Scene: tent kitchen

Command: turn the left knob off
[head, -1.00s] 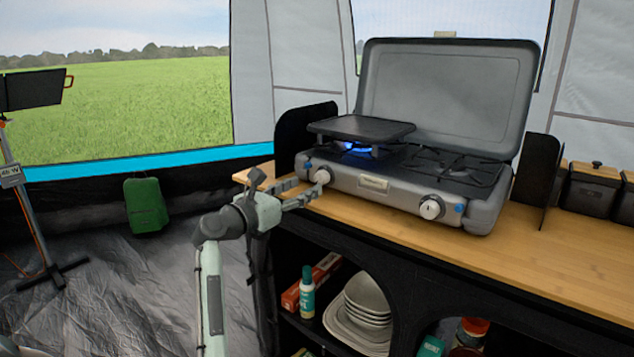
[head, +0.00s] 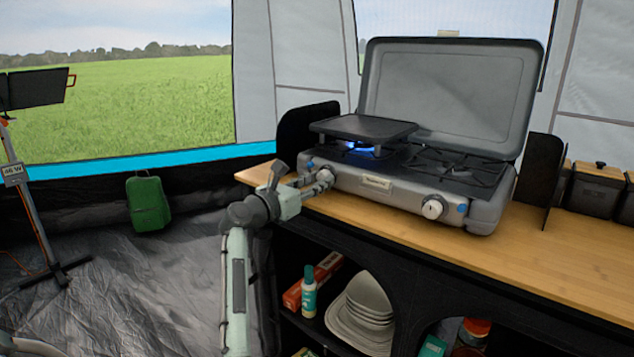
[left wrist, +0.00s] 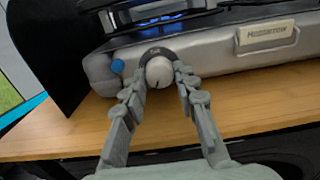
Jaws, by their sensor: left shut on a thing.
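The left knob (left wrist: 159,68) is a round pale knob on the front of the grey camping stove (head: 398,190). A dark mark shows at its lower edge in the left wrist view. My left gripper (left wrist: 160,78) has one finger on each side of the knob and is shut on it. In the head view the left gripper (head: 317,181) reaches the stove's front left corner and mostly hides this knob. A blue flame (head: 359,146) burns under the dark griddle plate (head: 362,128) on the left burner. My right gripper is not in view.
The right knob (head: 433,207) sits farther along the stove front. The stove stands on a wooden counter (head: 385,221) with bare wood in front. A black panel (head: 300,132) stands left of the stove.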

